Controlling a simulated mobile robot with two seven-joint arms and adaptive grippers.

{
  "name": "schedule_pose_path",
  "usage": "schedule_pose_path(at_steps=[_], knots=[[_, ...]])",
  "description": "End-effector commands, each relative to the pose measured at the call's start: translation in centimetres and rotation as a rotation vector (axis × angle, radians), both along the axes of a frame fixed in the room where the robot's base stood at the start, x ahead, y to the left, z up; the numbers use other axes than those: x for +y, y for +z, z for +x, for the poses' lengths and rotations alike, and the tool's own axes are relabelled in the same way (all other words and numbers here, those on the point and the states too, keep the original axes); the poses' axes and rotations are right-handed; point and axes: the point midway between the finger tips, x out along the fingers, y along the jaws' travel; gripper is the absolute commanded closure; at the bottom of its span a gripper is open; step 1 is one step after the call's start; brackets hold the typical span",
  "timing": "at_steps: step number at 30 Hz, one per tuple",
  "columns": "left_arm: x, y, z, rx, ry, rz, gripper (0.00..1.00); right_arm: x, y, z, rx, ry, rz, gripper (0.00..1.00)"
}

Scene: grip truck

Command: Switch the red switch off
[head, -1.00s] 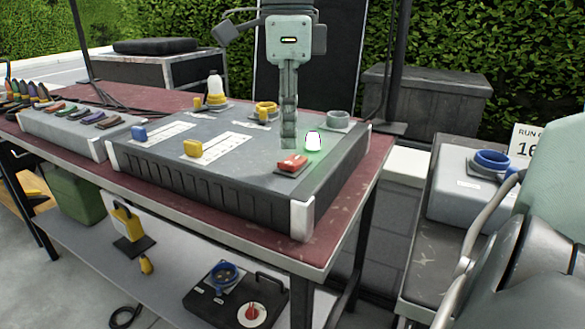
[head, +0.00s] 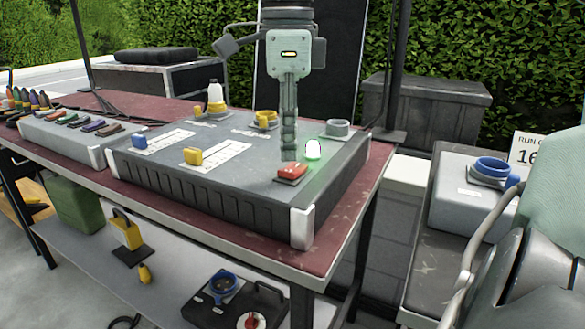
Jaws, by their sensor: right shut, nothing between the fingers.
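The red switch (head: 292,170) is a small rocker on a dark base near the front right of the grey control panel (head: 240,200). A lamp (head: 314,149) just right of it glows white-green. My right gripper (head: 289,151) comes down from above with its slim fingers shut and empty. Its fingertips are just above and behind the switch; I cannot tell whether they touch it. My left gripper is not in view.
The panel also carries a blue slider (head: 139,141), a yellow slider (head: 193,156), a yellow socket (head: 264,119) and a grey socket (head: 338,128). It stands on a red-topped table (head: 345,215). A grey box with a blue socket (head: 491,168) is at right.

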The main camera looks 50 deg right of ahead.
Motion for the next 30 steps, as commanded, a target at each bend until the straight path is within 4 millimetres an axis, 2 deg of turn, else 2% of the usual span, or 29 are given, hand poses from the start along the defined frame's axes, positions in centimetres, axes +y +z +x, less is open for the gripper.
schedule_pose_path(at_steps=[30], knots=[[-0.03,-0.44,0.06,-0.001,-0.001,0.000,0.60,0.01,-0.61,-0.01,0.000,0.000,0.000,1.00]])
